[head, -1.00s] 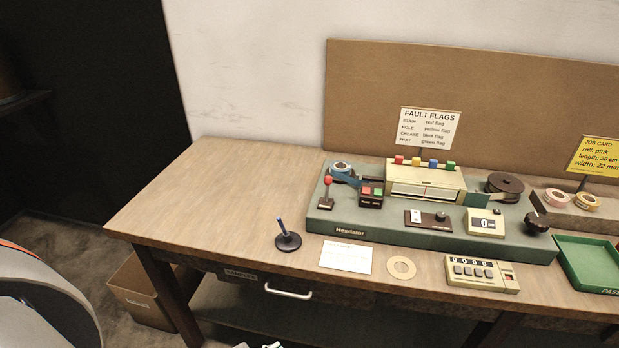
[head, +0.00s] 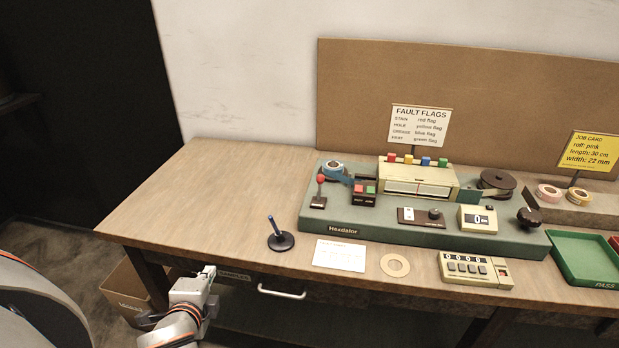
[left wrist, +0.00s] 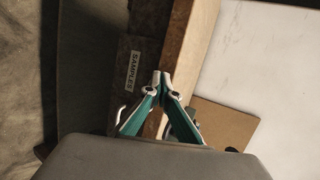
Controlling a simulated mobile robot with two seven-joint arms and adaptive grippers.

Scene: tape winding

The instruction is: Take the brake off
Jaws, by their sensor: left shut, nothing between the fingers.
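The green winding machine (head: 375,232), marked Hexdalor, stands on the wooden bench. A small lever with a red knob (head: 320,179) stands nearly upright at its left end. No label naming the brake is readable. Beside the lever is a dark block with red and green buttons (head: 364,190). My left gripper (head: 209,272) is in front of the bench's front edge, left of the drawer handle and well away from the lever. In the left wrist view its teal fingers (left wrist: 160,76) meet at the tips, shut and empty. My right gripper is not in view.
A black-based peg (head: 280,240), a white card (head: 339,255), a cardboard ring (head: 395,265) and a counter (head: 475,268) lie along the front of the bench. A green tray (head: 572,274) is at the right. The bench's left part is bare.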

